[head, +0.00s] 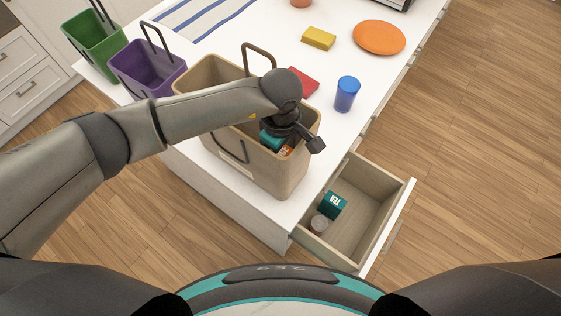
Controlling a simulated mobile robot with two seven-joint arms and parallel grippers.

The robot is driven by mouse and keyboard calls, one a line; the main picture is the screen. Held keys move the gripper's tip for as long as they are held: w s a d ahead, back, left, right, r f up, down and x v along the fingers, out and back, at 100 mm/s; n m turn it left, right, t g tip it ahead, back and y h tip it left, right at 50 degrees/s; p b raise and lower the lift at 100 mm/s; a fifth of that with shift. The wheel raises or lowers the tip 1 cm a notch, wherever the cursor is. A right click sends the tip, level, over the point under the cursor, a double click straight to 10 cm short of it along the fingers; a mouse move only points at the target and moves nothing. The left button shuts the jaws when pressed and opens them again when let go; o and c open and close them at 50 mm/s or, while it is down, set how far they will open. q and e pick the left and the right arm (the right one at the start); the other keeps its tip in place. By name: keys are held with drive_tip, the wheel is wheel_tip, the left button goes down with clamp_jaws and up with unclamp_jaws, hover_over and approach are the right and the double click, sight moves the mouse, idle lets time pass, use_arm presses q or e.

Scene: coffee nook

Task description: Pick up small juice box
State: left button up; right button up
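A tan bin (283,180) with a dark handle stands at the counter's front edge. Inside it, a small orange item (286,151) and a teal item (271,140) show partly beneath my gripper. I cannot tell for certain whether either is the small juice box. My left arm comes in from the left, and its gripper (300,140) points down at the bin's opening, above and close to these items. One dark finger part shows at the right; the rest is hidden by the wrist, so its opening is unclear. My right gripper is out of view.
An open drawer (385,222) below holds a teal tea box (334,205) and a small jar (318,224). A blue cup (346,94), red item (304,84), yellow sponge (318,38) and orange plate (379,37) lie behind. Purple (147,75) and green (97,40) bins stand left.

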use_arm(q)
drive_tip(key=shift+f, duration=0.4)
clamp_jaws()
idle(0.4)
drive_tip(key=shift+r, duration=0.1)
